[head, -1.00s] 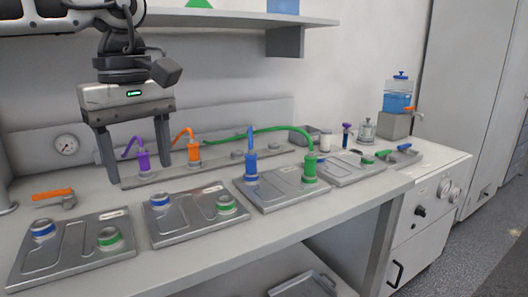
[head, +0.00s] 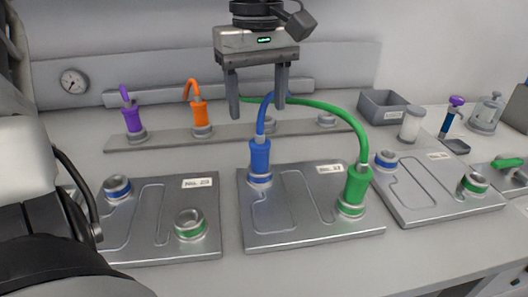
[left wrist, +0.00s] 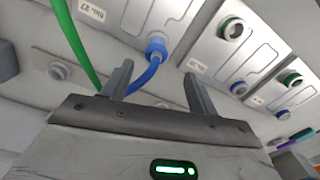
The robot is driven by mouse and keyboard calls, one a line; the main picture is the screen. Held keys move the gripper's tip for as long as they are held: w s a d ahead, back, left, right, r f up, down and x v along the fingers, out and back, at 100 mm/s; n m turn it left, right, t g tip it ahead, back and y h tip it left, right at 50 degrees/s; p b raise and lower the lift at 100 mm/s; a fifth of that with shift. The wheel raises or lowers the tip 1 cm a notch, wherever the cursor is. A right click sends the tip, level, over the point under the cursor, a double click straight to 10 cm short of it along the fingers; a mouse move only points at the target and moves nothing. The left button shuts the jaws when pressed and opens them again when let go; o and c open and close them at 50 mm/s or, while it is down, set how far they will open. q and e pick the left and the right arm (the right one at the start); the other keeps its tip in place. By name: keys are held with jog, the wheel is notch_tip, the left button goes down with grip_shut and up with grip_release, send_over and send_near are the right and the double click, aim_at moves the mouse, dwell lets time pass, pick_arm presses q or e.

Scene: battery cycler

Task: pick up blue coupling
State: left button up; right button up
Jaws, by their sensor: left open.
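The blue coupling (head: 260,158) stands upright on the blue-ringed port of the middle metal plate (head: 290,232), with a blue hose rising from its top. My left gripper (head: 256,108) is open and empty, fingers pointing down, above and behind the coupling and apart from it. One finger stands either side of the blue hose in the head picture; I cannot tell whether the hose lies between them in depth. In the left wrist view the blue coupling (left wrist: 157,44) shows beyond the open fingers. My right gripper is not in view.
A green coupling (head: 356,188) with an arching green hose (head: 335,110) stands on the same plate, right of the blue one. Purple (head: 133,119) and orange (head: 200,115) couplings stand on the back rail. Plates flank the middle one. A grey bin (head: 385,105) sits at the back right.

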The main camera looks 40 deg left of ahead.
aim_at(260, 134)
pick_arm(q)
jog(key=f, duration=1)
jog(key=shift+w+a, duration=0.1)
jog(key=shift+w, duration=0.2)
jog(key=c, duration=1.2)
